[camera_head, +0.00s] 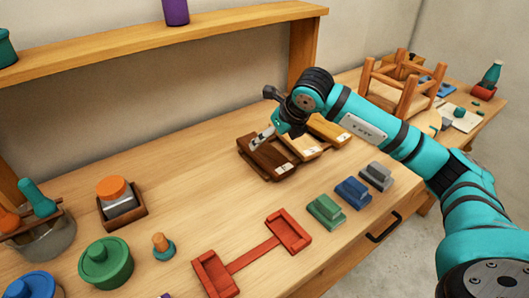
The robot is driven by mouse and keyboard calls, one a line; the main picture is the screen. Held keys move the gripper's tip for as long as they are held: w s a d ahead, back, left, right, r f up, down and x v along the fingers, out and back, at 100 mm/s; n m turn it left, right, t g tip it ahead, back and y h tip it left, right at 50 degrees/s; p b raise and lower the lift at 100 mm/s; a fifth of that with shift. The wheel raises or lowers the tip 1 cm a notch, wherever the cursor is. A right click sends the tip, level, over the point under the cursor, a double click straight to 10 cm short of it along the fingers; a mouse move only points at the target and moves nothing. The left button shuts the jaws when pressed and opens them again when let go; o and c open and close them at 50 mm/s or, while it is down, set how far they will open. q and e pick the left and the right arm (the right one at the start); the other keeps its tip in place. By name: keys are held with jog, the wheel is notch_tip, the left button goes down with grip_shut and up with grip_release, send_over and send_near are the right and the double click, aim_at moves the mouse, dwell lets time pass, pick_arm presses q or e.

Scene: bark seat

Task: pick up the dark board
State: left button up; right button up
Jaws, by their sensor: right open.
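The dark board (268,163) is a dark brown flat piece with a small white label. It lies at the left end of a row of boards on the wooden bench. My right gripper (258,139) reaches in from the right and is over the dark board's far part, with its jaws open. I cannot tell whether the fingers touch the board. Part of the board is hidden behind the gripper. My left gripper is not in view.
Lighter boards (327,129) lie close on the right of the dark board. Green (326,209), blue (353,191) and grey blocks (377,175) stand nearer the front edge. A red holder (250,258) lies in front. A shelf (160,45) spans the back. Bench space left of the boards is clear.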

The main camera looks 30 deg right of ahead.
aim_at(265, 151)
jog(key=x, duration=0.3)
jog(key=shift+f, duration=0.1)
jog(key=shift+w+f+p, duration=0.25)
jog(key=shift+f+p, duration=0.15)
jog(key=shift+f, duration=0.15)
jog(key=x, duration=0.4)
jog(key=shift+s+d+f+p, duration=0.15)
jog(key=shift+d+f+p, duration=0.15)
jog(key=shift+p, duration=0.1)
jog(key=shift+c, duration=0.4)
jog(key=shift+r, duration=0.1)
jog(key=c, duration=1.4)
